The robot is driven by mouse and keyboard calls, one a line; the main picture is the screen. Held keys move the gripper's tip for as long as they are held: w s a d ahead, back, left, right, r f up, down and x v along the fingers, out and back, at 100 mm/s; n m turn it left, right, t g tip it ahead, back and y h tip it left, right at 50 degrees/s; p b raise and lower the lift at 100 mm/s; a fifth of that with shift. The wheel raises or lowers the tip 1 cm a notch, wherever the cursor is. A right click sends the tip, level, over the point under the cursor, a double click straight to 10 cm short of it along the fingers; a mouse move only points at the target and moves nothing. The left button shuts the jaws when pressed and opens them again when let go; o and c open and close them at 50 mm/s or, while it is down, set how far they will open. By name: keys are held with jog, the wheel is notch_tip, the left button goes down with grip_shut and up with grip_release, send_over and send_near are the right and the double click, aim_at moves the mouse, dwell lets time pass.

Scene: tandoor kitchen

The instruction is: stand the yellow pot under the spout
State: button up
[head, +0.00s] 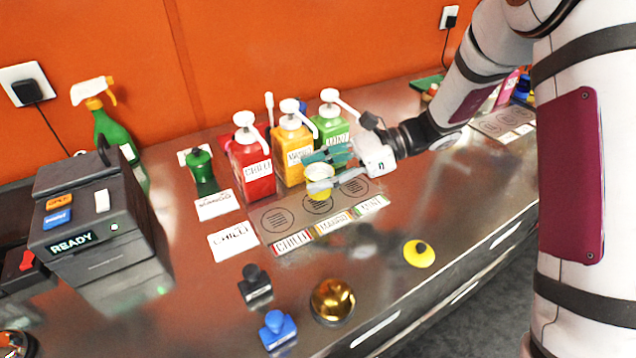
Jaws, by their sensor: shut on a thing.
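The small yellow pot (319,190) is between the fingers of my gripper (322,172), which is shut on it. The pot looks upright and open at the top. It is in front of the yellow dispenser (293,152), at the middle printed circle of the grey mat (290,227). I cannot tell whether its base touches the mat. The red dispenser (250,163) stands to the left and the green dispenser (331,125) to the right, each with a white pump top. My fingers partly hide the pot and the green dispenser's lower part.
A brass bell (332,300), black stamp (255,286) and blue stamp (277,329) are near the front. A dark READY machine (95,222) is left.

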jog(key=shift+w+a, duration=0.2)
jog(key=shift+w, duration=0.3)
jog(key=shift+f, duration=1.75)
jog(key=shift+f, duration=0.2)
jog(key=o, duration=1.5)
jog(key=shift+c, duration=0.2)
jog(key=shift+r, duration=0.1)
jog(key=shift+d+r, duration=0.15)
jog(key=v, duration=1.1)
jog(key=shift+d+r, duration=0.1)
jog(key=shift+d, duration=0.3)
